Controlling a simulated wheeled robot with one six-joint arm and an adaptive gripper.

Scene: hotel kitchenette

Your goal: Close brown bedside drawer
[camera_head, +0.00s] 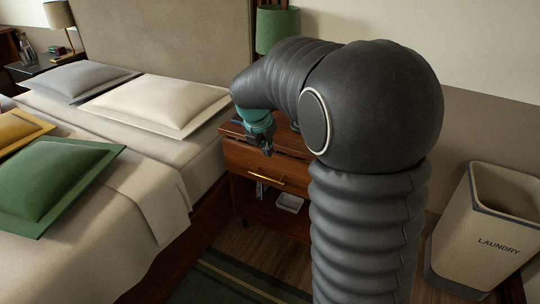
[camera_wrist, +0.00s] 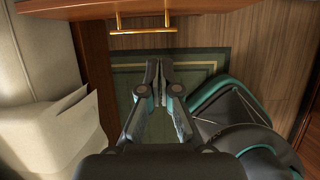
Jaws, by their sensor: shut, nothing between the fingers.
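The brown bedside table (camera_head: 237,130) stands beside the bed, partly hidden behind my arm. Its wooden drawer (camera_head: 240,158) has a brass bar handle (camera_head: 267,180). The drawer front (camera_wrist: 90,10) and handle (camera_wrist: 143,30) also show at the top of the wrist view. How far the drawer stands out is hard to tell. My gripper (camera_head: 267,176) points down in front of the drawer, near the handle. In the wrist view my gripper (camera_wrist: 158,68) is shut and empty, its fingertips below the handle in the picture and apparently apart from it.
The bed (camera_head: 130,190) with pillows is close on the left. Below the drawer is an open shelf with a small white item (camera_head: 289,203). A green lamp (camera_head: 277,30) stands behind. A laundry bin (camera_head: 487,230) is at right. A green rug (camera_head: 225,280) lies on the floor.

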